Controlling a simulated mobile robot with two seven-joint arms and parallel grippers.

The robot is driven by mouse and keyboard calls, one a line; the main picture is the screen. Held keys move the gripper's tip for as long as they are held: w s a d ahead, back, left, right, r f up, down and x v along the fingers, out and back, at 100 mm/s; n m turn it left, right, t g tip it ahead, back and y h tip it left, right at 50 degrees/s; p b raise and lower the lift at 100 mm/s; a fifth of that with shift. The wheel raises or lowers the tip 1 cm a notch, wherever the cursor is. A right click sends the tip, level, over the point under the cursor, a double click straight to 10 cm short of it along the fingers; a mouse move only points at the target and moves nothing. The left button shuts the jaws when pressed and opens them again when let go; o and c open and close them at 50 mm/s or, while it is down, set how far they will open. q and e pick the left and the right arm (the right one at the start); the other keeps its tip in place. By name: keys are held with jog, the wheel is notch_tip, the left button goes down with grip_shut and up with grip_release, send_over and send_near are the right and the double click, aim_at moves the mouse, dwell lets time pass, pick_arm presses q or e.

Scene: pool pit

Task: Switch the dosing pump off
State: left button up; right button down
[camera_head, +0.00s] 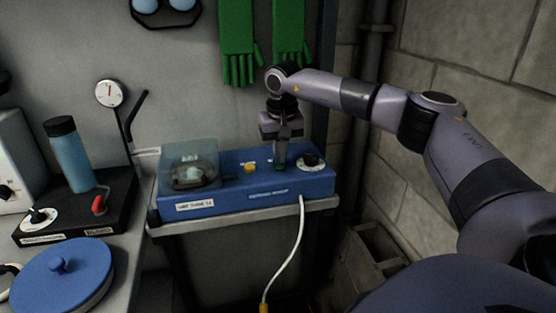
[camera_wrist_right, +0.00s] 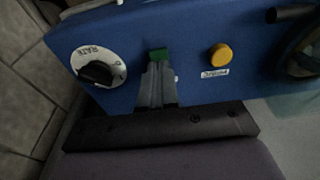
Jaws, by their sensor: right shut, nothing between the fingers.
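The blue dosing pump (camera_head: 240,203) sits on a small grey shelf, with a clear cover (camera_head: 190,160) over its left end. Its top carries a yellow button (camera_head: 250,168) and a black rate dial (camera_head: 311,160). In the wrist view the dial (camera_wrist_right: 97,72), the yellow button (camera_wrist_right: 221,56) and a green switch (camera_wrist_right: 158,55) show. My right gripper (camera_head: 281,166) is shut and empty, pointing down at the pump between button and dial. Its fingertips (camera_wrist_right: 158,68) are at the green switch and partly hide it; I cannot tell whether they touch. My left gripper is not in view.
A white cable (camera_head: 289,258) hangs from the pump's front. To the left stand a black unit (camera_head: 115,205) with a red lever, a blue bottle (camera_head: 70,155) and a blue lid (camera_head: 62,278). Green gloves (camera_head: 238,45) hang behind. A block wall (camera_head: 470,60) bounds the right.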

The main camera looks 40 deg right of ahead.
aim_at(280, 166)
jog(key=shift+r+p, duration=2)
jog(key=shift+r, duration=1.15)
